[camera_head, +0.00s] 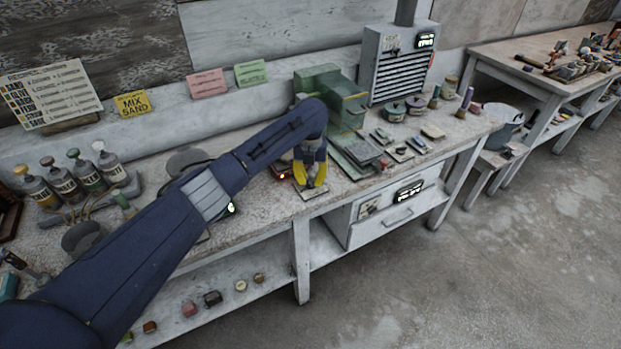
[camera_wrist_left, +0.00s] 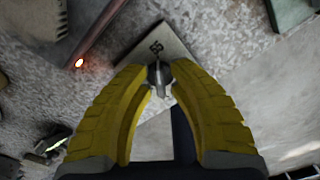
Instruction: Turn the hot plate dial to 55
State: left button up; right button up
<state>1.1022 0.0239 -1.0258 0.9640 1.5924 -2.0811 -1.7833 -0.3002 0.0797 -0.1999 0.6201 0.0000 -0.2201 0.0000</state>
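A small square plate (camera_wrist_left: 175,42) lies on the workbench (camera_head: 255,205), with a dark marking that looks like 55 near its middle. A small metallic dial knob (camera_wrist_left: 159,73) stands on the plate. My left gripper (camera_head: 311,181) points down over this plate at the bench's front edge. In the left wrist view its yellow fingertips (camera_wrist_left: 160,78) are on both sides of the knob and seem to close on it. The fingers hide part of the knob, and its pointer direction is unclear. My right gripper is in neither view.
A green machine (camera_head: 345,105) stands behind the gripper. A small glowing orange light (camera_wrist_left: 79,63) is on a bar beside the plate. Bottles (camera_head: 88,172) stand at the left, and a grey vented unit (camera_head: 396,68) at the back right. A drawer (camera_head: 400,213) is below the bench top.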

aim_at(311, 179)
pick_arm(q)
jog(key=shift+o, duration=1.2)
notch_tip(311, 179, up, 12)
